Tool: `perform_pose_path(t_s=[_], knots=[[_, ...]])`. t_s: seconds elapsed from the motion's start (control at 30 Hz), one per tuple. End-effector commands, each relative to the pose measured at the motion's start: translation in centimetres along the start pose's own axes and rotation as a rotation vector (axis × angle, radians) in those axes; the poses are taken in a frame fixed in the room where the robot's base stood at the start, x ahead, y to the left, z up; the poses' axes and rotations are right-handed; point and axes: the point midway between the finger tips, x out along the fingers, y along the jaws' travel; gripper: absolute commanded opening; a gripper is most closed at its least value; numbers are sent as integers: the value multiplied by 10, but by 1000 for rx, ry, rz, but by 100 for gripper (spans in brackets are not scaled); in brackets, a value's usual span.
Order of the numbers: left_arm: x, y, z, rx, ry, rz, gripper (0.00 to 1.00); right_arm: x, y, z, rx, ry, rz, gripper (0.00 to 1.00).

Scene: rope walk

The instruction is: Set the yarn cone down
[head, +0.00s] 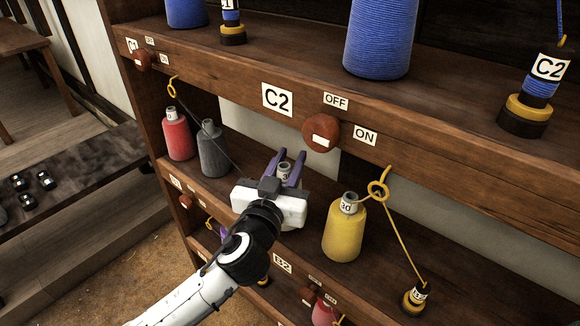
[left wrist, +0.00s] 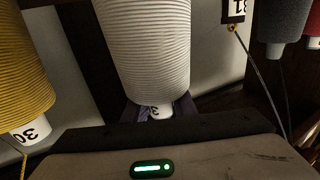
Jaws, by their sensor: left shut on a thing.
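My left gripper (head: 288,166) reaches into the middle shelf and is shut on the neck of a white yarn cone. In the head view only the labelled neck (head: 284,171) shows between the fingers; my gripper body hides the rest. In the left wrist view the ribbed white yarn cone (left wrist: 145,45) fills the middle, upside down in the picture, with its neck at the fingers (left wrist: 152,112). Whether its base touches the shelf cannot be told. My right gripper is not in view.
A yellow cone (head: 344,232) stands right of my gripper, with a yellow guide ring (head: 378,189) beside it. A grey cone (head: 213,150) and a red cone (head: 178,134) stand to the left. The upper shelf board (head: 230,75), with a C2 sign (head: 277,100) and knob (head: 320,132), overhangs.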

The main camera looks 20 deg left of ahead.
Motion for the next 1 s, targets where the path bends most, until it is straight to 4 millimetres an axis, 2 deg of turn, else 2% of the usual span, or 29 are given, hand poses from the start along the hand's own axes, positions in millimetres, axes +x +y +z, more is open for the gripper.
perform_pose_path(t_s=[0.1, 0.3, 0.47, 0.5, 0.57, 0.83, 0.97, 1.0], knots=[[0, 1, 8, 0, 2, 3, 0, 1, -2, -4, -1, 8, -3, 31], [0, 1, 7, 0, 3, 2, 0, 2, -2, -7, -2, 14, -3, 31], [0, 0, 13, -1, 3, 2, 0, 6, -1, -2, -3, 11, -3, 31], [0, 0, 11, 0, 1, 2, 31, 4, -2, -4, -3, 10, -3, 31], [0, 0, 11, 0, 1, 2, 41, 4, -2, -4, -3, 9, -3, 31], [0, 0, 11, 0, 1, 2, 43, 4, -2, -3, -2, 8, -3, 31], [0, 0, 5, 1, 2, 2, 43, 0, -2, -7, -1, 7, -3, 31], [-5, 1, 9, -1, -1, 3, 43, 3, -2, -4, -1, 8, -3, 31]])
